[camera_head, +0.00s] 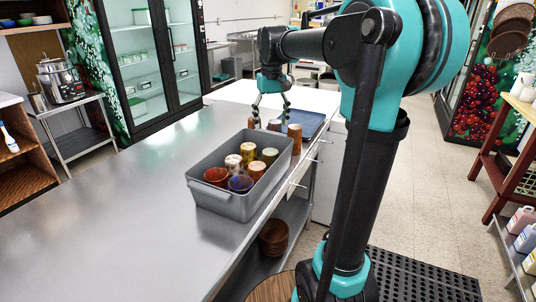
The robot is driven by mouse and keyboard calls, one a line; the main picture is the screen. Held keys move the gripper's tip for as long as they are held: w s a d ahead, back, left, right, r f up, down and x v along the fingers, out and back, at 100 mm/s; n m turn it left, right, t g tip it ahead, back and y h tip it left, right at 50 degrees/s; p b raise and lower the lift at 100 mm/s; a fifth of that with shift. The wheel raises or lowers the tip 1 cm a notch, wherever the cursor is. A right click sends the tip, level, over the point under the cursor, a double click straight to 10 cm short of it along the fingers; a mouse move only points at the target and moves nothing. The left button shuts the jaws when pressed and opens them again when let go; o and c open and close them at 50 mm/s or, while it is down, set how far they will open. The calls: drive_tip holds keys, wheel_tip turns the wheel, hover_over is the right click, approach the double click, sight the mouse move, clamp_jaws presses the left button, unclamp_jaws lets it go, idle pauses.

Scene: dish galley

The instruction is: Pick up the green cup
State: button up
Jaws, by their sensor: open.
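A green cup (270,155), olive in tone, stands in the grey bin (232,205) on the steel counter, at the bin's right back side among several other cups. Its lower part is hidden by neighbouring cups and the bin wall.
A red cup (215,176), a blue cup (240,184) and patterned cups crowd the bin. Brown cups (294,138) stand by the blue tray (313,122) beyond it. The steel counter (110,215) is clear to the left. Brown bowls (273,238) sit on the shelf below.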

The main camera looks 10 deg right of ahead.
sight(270, 152)
drive_tip(key=f, duration=1.1)
drive_tip(key=shift+w+f, duration=0.35)
drive_tip(key=shift+f, duration=0.05)
drive_tip(key=shift+w+f, duration=0.15)
drive_tip(key=shift+f, duration=1.25)
drive_tip(key=shift+w+f, duration=0.1)
drive_tip(key=shift+f, duration=1.25)
drive_tip(key=c, duration=0.9)
drive_tip(key=shift+c, duration=0.2)
drive_tip(key=shift+r, duration=0.15)
